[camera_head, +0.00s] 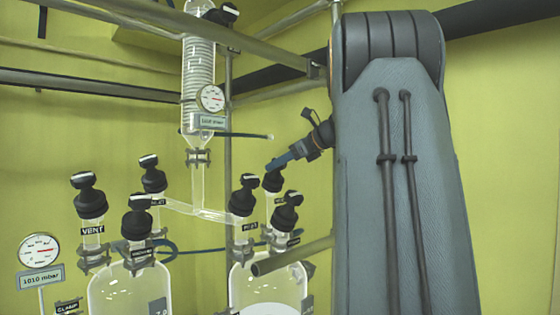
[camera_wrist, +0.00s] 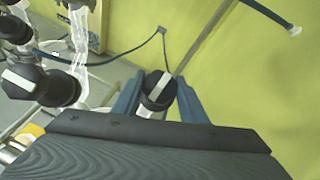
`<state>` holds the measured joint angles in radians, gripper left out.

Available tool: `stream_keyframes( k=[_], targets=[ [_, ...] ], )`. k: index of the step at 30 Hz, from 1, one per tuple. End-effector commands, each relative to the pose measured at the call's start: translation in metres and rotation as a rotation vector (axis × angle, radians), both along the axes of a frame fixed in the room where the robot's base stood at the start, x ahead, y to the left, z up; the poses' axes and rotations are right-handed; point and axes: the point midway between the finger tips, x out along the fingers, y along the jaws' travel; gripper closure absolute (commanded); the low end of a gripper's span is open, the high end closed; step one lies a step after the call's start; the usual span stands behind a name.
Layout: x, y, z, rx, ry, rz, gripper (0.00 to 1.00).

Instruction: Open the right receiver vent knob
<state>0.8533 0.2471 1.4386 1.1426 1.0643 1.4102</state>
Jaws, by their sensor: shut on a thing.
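The right receiver vessel (camera_head: 238,284) is a clear glass flask at the lower middle in the head view, with several black knobs on its necks. The black knob at its back (camera_head: 272,181) is the one at my gripper; its label is too small to read. My gripper (camera_head: 276,164) comes in from the right with blue fingers at this knob. In the wrist view the knob (camera_wrist: 158,88), with a pale bar on top, sits between the two fingers of my gripper (camera_wrist: 157,98). The fingers are shut on its sides.
Two other black knobs (camera_head: 243,195) and (camera_head: 287,212) stand close by on the same vessel. A left vessel (camera_head: 110,285) has several black knobs. A glass column (camera_head: 199,85) with a gauge (camera_head: 211,98) rises behind. Metal rails (camera_head: 285,257) cross nearby.

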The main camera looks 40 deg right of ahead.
Motion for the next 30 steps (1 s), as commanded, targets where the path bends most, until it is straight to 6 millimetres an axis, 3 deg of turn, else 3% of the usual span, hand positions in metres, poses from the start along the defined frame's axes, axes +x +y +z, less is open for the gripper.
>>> stream_keyframes(
  k=[15, 16, 19, 30],
  targets=[
    [-0.0002, -0.0002, -0.0001, -0.014, 0.002, 0.022, 0.84],
    [-0.0001, -0.0002, -0.0001, -0.014, 0.002, 0.022, 0.60],
    [-0.0001, -0.0001, 0.0000, -0.014, 0.002, 0.022, 0.43],
    [0.0004, 0.0000, 0.0041, -0.015, 0.001, 0.023, 0.43]
  ],
)
